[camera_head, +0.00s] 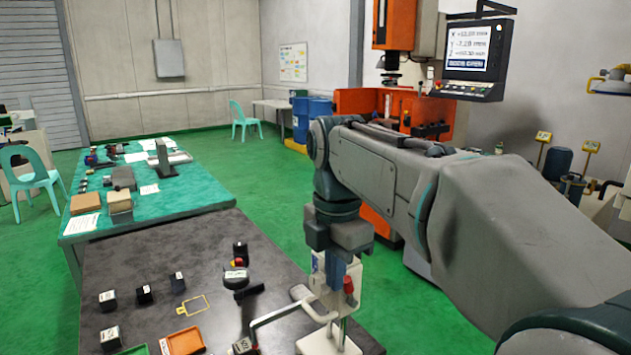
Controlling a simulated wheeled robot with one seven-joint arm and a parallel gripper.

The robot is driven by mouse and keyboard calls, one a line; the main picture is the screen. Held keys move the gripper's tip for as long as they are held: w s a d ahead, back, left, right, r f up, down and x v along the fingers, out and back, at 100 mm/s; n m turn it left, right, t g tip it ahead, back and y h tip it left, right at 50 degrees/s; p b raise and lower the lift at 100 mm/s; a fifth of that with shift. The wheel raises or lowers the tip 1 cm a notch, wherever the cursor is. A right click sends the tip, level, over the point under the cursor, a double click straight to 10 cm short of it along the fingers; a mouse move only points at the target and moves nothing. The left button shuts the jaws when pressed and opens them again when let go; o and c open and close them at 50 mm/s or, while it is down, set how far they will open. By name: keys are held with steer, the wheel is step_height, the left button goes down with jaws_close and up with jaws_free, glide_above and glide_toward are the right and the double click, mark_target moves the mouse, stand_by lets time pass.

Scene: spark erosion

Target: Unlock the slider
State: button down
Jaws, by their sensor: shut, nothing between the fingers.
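A white and grey stand-like device (325,340) stands at the front right of the dark table. It has a bent metal bar reaching left, and a small red knob (348,285) shows near its top. I cannot tell for sure which part is the slider or whether it is locked. My gripper (340,272) points straight down over the device, right by the red knob. Its fingers are shut with nothing between them. Whether they touch the device cannot be told, and the fingertips are partly lost against it.
The dark table (150,255) holds several small black blocks, an orange tray (185,341) and a black round piece (236,279) left of the device. A green-topped table (190,195) stands behind. An orange machine (395,25) with a screen (479,46) is at the back.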

mark_target(349, 291)
steer(key=shift+f, duration=0.1)
step_height(349, 291, down, 2)
steer(key=shift+b, duration=0.8)
steer(key=shift+w+d, duration=0.15)
steer(key=shift+d, duration=0.1)
steer(key=shift+w+d, duration=0.1)
steer(key=shift+d, duration=0.1)
